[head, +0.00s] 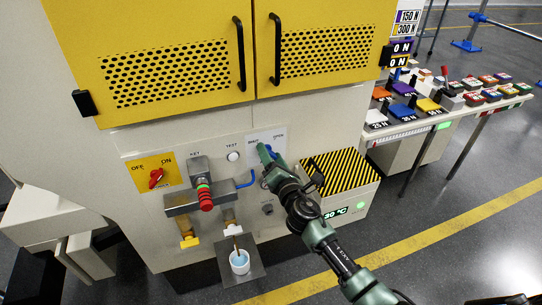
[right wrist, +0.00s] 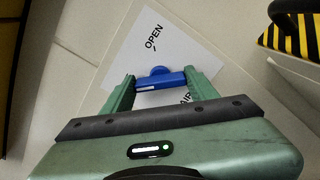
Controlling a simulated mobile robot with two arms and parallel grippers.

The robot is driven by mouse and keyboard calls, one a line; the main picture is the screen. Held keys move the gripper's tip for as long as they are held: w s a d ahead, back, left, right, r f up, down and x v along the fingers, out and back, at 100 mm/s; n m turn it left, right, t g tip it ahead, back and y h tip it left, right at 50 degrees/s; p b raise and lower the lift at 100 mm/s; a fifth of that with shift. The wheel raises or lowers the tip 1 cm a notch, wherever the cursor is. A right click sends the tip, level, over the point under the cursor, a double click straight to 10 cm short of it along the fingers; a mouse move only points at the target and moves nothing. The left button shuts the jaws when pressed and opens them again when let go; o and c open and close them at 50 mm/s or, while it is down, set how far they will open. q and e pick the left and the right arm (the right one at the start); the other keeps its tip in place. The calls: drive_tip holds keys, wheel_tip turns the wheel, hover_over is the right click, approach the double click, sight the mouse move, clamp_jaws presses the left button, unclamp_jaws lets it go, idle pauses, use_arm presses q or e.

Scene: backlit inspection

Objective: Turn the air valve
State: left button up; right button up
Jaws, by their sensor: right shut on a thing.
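The air valve has a blue handle (right wrist: 160,81) on a white label plate (right wrist: 187,45) marked OPEN and AIR in the right wrist view. My right gripper (right wrist: 159,86) is shut on this handle, with a green finger at each end of the blue bar. In the head view my right gripper (head: 268,156) is at the white plate on the machine's front and hides most of the handle. The OPEN mark lies above the handle in the wrist view, and AIR is partly covered below it. My left gripper is not in view.
A white cup (head: 240,262) stands below. A striped box (head: 342,172) is close on the right. Yellow doors (head: 165,55) are above.

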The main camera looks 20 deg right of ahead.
drive_tip(key=m, duration=1.7)
drive_tip(key=shift+f, duration=0.2)
drive_tip(key=shift+m, duration=0.4)
drive_tip(key=o, duration=1.4)
drive_tip(key=shift+c, duration=0.2)
drive_tip(key=s, duration=0.8)
drive_tip(key=shift+d+f, duration=0.1)
